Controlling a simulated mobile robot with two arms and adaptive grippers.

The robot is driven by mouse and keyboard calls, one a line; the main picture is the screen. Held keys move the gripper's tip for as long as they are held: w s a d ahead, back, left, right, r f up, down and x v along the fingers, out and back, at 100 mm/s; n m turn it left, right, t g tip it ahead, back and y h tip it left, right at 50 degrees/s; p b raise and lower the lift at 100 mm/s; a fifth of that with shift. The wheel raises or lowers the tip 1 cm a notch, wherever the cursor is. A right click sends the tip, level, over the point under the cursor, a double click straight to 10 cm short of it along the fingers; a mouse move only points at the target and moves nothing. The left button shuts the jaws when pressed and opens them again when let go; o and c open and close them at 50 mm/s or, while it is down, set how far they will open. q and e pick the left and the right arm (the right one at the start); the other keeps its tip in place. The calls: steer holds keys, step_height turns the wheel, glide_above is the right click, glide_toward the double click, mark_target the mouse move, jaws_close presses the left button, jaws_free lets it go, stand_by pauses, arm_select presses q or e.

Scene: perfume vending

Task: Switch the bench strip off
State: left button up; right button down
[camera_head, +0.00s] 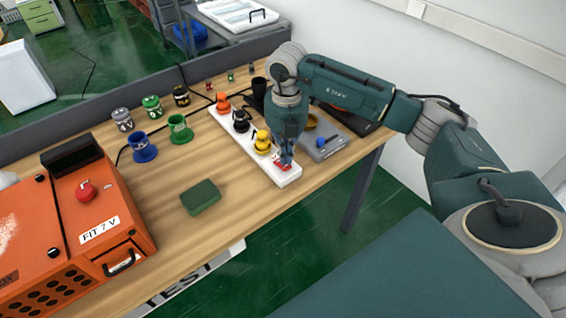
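The bench strip (226,129) is a long white power strip lying diagonally on the wooden bench. An orange plug (222,102), a black plug (241,121) and a yellow plug (262,141) sit in it. A red switch (279,167) is at its near end. My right gripper (286,160) points down over that end, with its fingertips at or just above the switch. I cannot tell whether they touch it, or whether the fingers are open or shut. The gripper hides part of the switch. My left gripper is not in view.
An orange machine (40,222) with a red button stands at the left. A green block (200,197) lies in front of the strip. Several coloured cups or plugs (142,148) stand behind it. A grey scale-like tray (322,146) is right of my gripper. Bare bench lies between block and strip.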

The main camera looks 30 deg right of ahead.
mark_target(286, 166)
steer(key=shift+s+f+b, duration=0.1)
steer(key=shift+f+b, duration=0.8)
steer(key=shift+f, duration=0.4)
stand_by(0.9)
steer(key=shift+r, duration=0.1)
steer(key=shift+r+p, duration=0.8)
steer(key=shift+r, duration=0.05)
steer(key=shift+r+p, duration=1.7)
steer(key=shift+r, duration=0.9)
